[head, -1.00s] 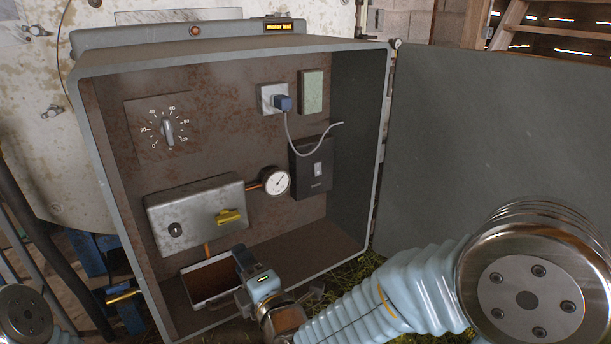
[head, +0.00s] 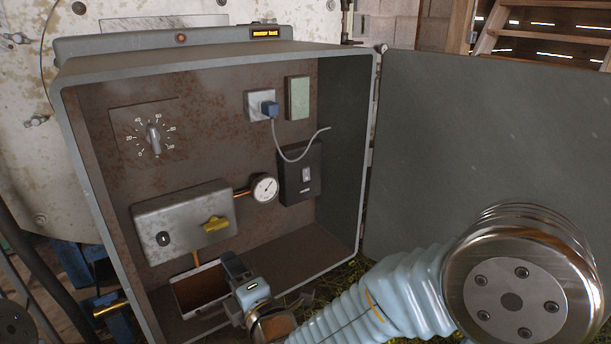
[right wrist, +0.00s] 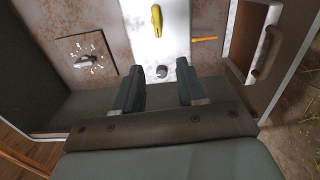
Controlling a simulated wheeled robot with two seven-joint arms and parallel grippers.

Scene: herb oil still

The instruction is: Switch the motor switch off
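The open grey cabinet (head: 215,57) holds several controls. A black box (head: 290,187) with a pale rocker (head: 306,174) is on the right of its back wall; its lettering is too small to read. A grey metal box (head: 180,212) carries a small dark round knob (head: 163,239) and a yellow handle (head: 216,224). I cannot read which is the motor switch. My right gripper (head: 232,268) is low at the cabinet's front; in the right wrist view its fingers (right wrist: 161,85) are apart and empty, the round knob (right wrist: 161,71) showing beyond the gap. My left gripper is out of view.
A numbered dial (head: 153,139), a gauge (head: 264,188), a blue plug (head: 269,108) with a loose cable, and a green block (head: 298,98) are on the back wall. An open tray (head: 196,291) is near my right gripper. The cabinet door (head: 475,140) stands open at right.

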